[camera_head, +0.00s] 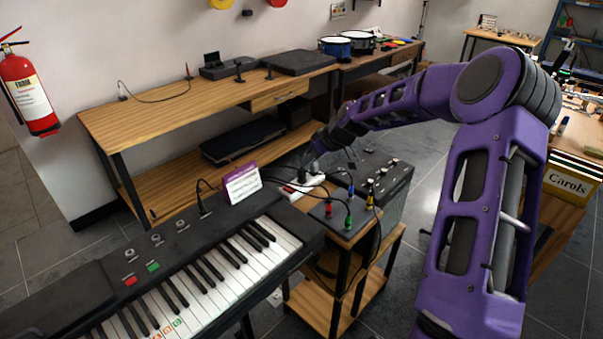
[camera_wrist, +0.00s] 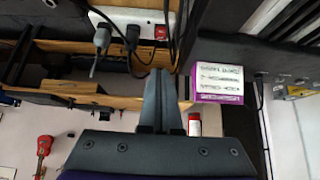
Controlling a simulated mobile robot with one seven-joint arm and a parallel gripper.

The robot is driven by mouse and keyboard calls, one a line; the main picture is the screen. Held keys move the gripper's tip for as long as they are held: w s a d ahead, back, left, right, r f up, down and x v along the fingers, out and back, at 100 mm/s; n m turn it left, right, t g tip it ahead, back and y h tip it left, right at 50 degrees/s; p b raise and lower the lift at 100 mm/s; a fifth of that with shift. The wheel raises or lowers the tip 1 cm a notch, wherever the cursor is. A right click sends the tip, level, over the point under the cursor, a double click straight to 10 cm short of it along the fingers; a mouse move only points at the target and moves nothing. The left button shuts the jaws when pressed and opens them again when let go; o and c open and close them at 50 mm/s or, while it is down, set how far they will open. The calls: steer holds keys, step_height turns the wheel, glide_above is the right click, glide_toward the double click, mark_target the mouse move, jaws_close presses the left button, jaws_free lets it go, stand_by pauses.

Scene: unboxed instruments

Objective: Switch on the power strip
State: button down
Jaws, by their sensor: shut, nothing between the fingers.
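The white power strip (camera_head: 312,181) lies on the small wooden stand beside the keyboard, with black plugs in it. Its red switch (camera_head: 288,189) is at the end nearer the keyboard. In the wrist view the strip (camera_wrist: 140,17) is at the top, with the red switch (camera_wrist: 161,32) at its right end and plugs (camera_wrist: 101,37) left of it. My gripper (camera_head: 306,163) is above the strip, its tips apart from the switch as far as I can see. In the wrist view its fingers (camera_wrist: 160,73) are together and empty, just below the switch. The switch's position is too small to tell.
The keyboard (camera_head: 215,262) with a purple-and-white box (camera_head: 242,183) on it stands left of the strip. A dark plate with coloured plugs (camera_head: 340,213) and loose black cables lie in front. A black amplifier (camera_head: 381,180) stands right. A wooden bench (camera_head: 200,108) is behind.

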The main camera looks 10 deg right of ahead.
glide_above(293, 190)
steer(key=f, duration=0.7)
steer(key=shift+s+d, duration=0.2)
steer(key=shift+s, duration=0.15)
step_height(293, 190, down, 2)
steer(key=shift+f, duration=0.25)
steer(key=shift+d+f, duration=0.15)
steer(key=shift+f, duration=0.7)
steer(key=shift+s+f, duration=0.1)
steer(key=shift+s+d+f+b, duration=0.1)
steer(key=shift+f+b, duration=0.45)
steer(key=shift+b, duration=0.35)
steer(key=shift+r+p, duration=0.3)
steer(key=shift+r, duration=0.1)
steer(key=shift+r, duration=0.7)
